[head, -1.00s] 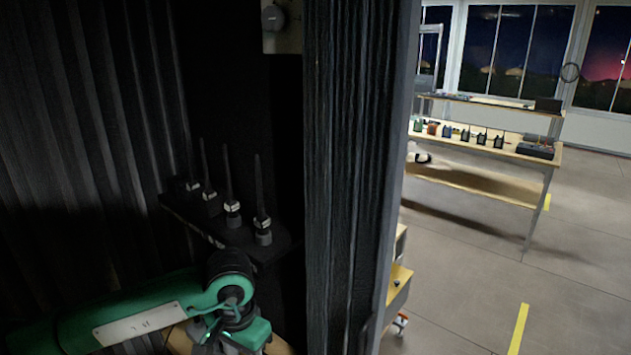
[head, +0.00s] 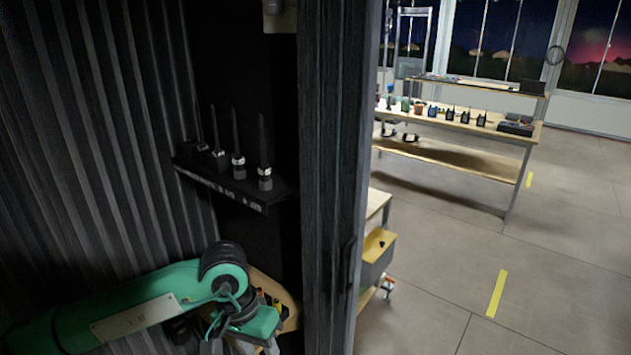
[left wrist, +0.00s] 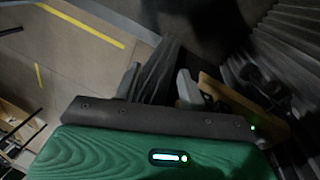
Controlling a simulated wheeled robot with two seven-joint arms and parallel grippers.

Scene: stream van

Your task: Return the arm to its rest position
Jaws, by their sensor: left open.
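My left arm comes in from the left in the head view, low in front of the dark corrugated wall. Its green wrist (head: 245,310) is near the bottom centre, and the fingers are not clear there. In the left wrist view my left gripper (left wrist: 157,85) shows two grey fingers spread apart with nothing between them. A dark post or panel edge lies beyond the gap. My right arm and gripper are in neither view.
A dark shelf (head: 235,187) with several upright handheld radios is on the wall above my arm. A wooden surface (head: 275,295) with small items lies beside my wrist. A dark post (head: 335,180) stands to the right. Beyond it are a workbench (head: 465,125) and open floor.

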